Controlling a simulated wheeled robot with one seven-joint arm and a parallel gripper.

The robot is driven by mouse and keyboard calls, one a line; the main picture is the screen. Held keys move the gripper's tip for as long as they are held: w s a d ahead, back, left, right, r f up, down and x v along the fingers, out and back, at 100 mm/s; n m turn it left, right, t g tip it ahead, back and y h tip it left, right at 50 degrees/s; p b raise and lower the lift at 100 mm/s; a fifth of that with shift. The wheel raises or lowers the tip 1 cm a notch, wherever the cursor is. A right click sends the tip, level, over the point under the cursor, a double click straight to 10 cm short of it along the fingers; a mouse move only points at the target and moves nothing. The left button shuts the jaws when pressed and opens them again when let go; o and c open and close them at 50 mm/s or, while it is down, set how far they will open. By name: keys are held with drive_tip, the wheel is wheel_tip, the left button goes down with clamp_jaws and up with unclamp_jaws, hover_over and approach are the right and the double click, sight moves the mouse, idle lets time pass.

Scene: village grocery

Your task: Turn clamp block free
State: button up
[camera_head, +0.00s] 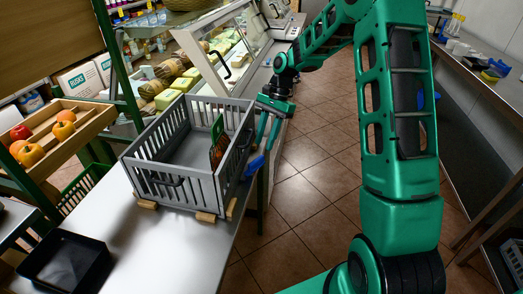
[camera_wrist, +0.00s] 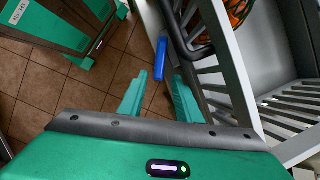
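A grey slatted crate (camera_head: 165,190) sits on the counter, with small tan wooden blocks (camera_head: 206,217) at its lower edges. Another block (camera_head: 232,208) is at its near right corner. A blue bar (camera_head: 255,165) sticks out beside the crate's right wall. The bar also shows in the wrist view (camera_wrist: 161,58). My gripper (camera_head: 267,138) is right of the crate, fingers pointing down. In the wrist view its two green fingers (camera_wrist: 158,92) are apart, with the blue bar beyond and between their tips. I see no contact. Which piece is the clamp block, I cannot tell.
A black tray (camera_head: 65,265) lies on the counter (camera_head: 150,255) at front left. A wooden fruit box (camera_head: 55,125) stands left, a glass display case (camera_head: 225,55) behind. Tiled floor (camera_head: 305,185) is open right of the counter. A dark handle (camera_wrist: 190,35) lies close to my right finger.

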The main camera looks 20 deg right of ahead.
drive_tip(key=shift+v, duration=2.55)
drive_tip(key=o, duration=0.9)
drive_tip(key=shift+s+r, duration=0.15)
drive_tip(key=n+t+h, duration=0.2)
drive_tip(key=n, duration=0.5)
approach(257, 160)
drive_tip(key=s+d+r, duration=0.4)
drive_tip(key=a+f+n+t, duration=0.3)
drive_tip(key=a+n+t, duration=0.1)
drive_tip(key=n, duration=0.7)
drive_tip(key=x, duration=1)
drive_tip(key=shift+w+d+f, duration=0.1)
drive_tip(key=c, duration=0.8)
